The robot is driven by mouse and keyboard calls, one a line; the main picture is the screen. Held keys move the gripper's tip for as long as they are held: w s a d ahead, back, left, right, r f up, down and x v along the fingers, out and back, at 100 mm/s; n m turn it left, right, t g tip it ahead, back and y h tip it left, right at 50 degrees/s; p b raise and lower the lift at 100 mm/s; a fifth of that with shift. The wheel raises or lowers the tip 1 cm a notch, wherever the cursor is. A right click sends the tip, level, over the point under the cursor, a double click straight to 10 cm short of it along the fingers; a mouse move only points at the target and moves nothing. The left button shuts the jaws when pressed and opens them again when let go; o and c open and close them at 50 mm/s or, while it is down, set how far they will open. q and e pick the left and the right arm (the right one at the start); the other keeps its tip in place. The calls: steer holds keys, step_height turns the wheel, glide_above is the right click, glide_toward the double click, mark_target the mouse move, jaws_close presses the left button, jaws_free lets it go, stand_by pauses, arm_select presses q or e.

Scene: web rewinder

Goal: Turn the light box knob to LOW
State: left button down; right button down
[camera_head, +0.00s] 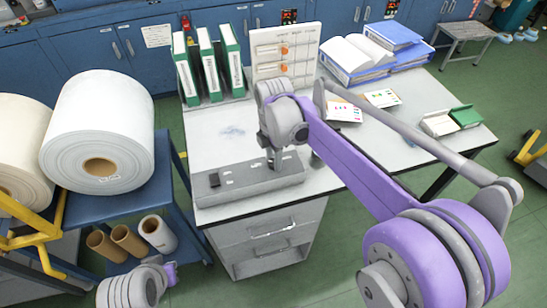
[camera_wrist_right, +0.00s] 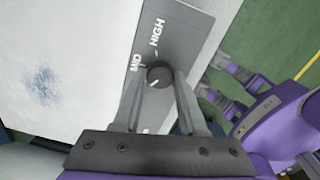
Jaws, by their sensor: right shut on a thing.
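The light box (camera_head: 250,183) is a long grey box along the front of the desk. In the right wrist view its panel (camera_wrist_right: 185,40) carries the white words HIGH and MID, and part of another label shows lower down by the fingers. The dark round knob (camera_wrist_right: 159,74) sits between the fingers of my right gripper (camera_wrist_right: 160,82), which is shut on it. Its white mark points to the lower left, below MID. In the head view my right gripper (camera_head: 274,160) reaches down onto the box, and the knob is hidden. Only a piece of my left arm shows at the bottom edge.
Green-and-white binders (camera_head: 207,62) and a panel with orange knobs (camera_head: 285,55) stand at the back of the desk (camera_head: 222,125). Blue binders (camera_head: 392,38) lie behind right. Large white rolls (camera_head: 100,130) are on the left. The desk's left middle is clear.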

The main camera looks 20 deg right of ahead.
stand_by(0.3)
steer(key=shift+c, duration=2.2)
jaws_free()
step_height(320, 180, up, 11)
steer(key=shift+p, duration=0.35)
steer(key=shift+f, duration=0.1)
steer(key=s+d+f+m+t, duration=0.2)
steer(key=s+f+m, duration=0.4)
steer(key=s+m, duration=0.4)
steer(key=s+d+f+m+t, duration=0.2)
steer(key=s+f+m+t, duration=0.1)
steer(key=s+f+m, duration=0.4)
steer(key=s+m+p, duration=0.1)
steer(key=s+m, duration=0.2)
steer(key=m, duration=0.1)
steer(key=shift+s+d, duration=0.3)
steer(key=shift+d, duration=0.1)
